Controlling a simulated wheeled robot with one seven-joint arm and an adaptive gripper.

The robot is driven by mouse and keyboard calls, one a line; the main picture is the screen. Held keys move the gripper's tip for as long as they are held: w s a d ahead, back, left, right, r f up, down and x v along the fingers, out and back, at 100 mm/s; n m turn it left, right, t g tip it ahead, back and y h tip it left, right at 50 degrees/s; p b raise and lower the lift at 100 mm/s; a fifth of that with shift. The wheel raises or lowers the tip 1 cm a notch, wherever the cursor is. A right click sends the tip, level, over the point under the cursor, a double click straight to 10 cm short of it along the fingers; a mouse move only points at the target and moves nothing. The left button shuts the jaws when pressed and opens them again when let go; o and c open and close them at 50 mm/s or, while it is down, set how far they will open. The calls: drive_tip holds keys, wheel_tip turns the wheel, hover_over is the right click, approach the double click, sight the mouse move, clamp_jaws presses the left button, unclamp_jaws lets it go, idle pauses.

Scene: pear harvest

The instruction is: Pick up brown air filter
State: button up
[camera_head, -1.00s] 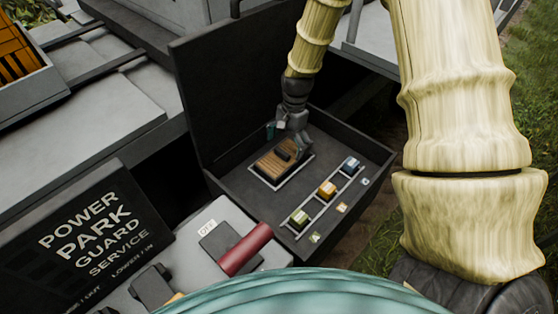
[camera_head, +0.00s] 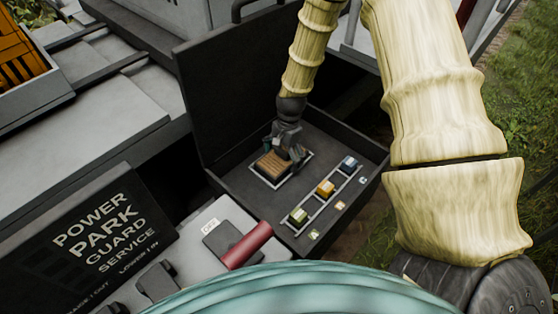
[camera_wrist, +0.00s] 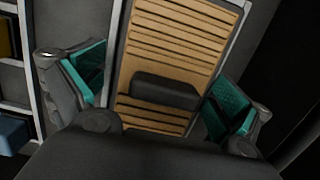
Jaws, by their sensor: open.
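The brown air filter (camera_head: 271,163) is a slatted block lying in a pale frame (camera_head: 262,179) on the floor of the open dark box. In the wrist view the brown air filter (camera_wrist: 185,40) shows its ridges and a dark raised handle (camera_wrist: 165,91) across it. My gripper (camera_head: 284,158) is over the filter in the head view and hides its right part. In the wrist view my gripper (camera_wrist: 158,95) is open, with one teal-padded finger on each side of the filter and the handle between them. I cannot tell whether the fingers touch the filter.
A rack (camera_head: 324,201) with green, yellow and blue blocks stands right of the filter. The box's raised lid (camera_head: 235,85) is behind, and its right wall (camera_head: 375,185) is close to the rack. A red cylinder (camera_head: 247,244) lies on the panel in front.

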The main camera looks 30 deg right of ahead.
drive_tip(key=c, duration=0.9)
drive_tip(key=shift+r, duration=0.1)
